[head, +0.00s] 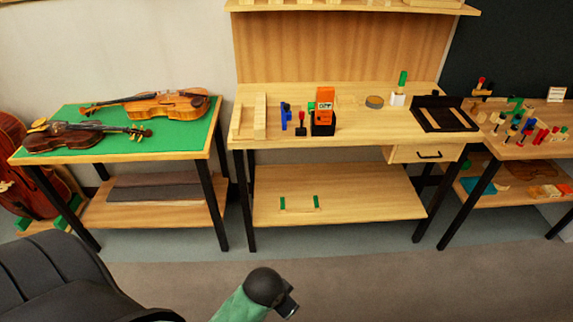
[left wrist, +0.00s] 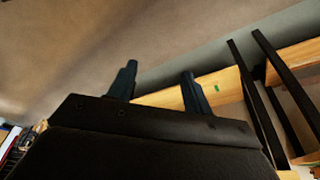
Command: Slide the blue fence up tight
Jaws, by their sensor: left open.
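A small blue piece (head: 285,116), which looks like the blue fence, stands on the middle workbench (head: 350,95), left of an orange and black device (head: 323,112). A second small blue part (head: 301,117) is right beside it, above a black block with red. How tight the fence sits cannot be told at this size. My left gripper (left wrist: 158,87) shows in the left wrist view with its two dark fingers apart and nothing between them. It is away from the bench top, over the floor. My right gripper is not in view.
Pale wood strips (head: 260,117) stand left of the blue piece. Violins lie on a green-topped table (head: 70,118) at left. Open floor (head: 380,265) lies before the bench.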

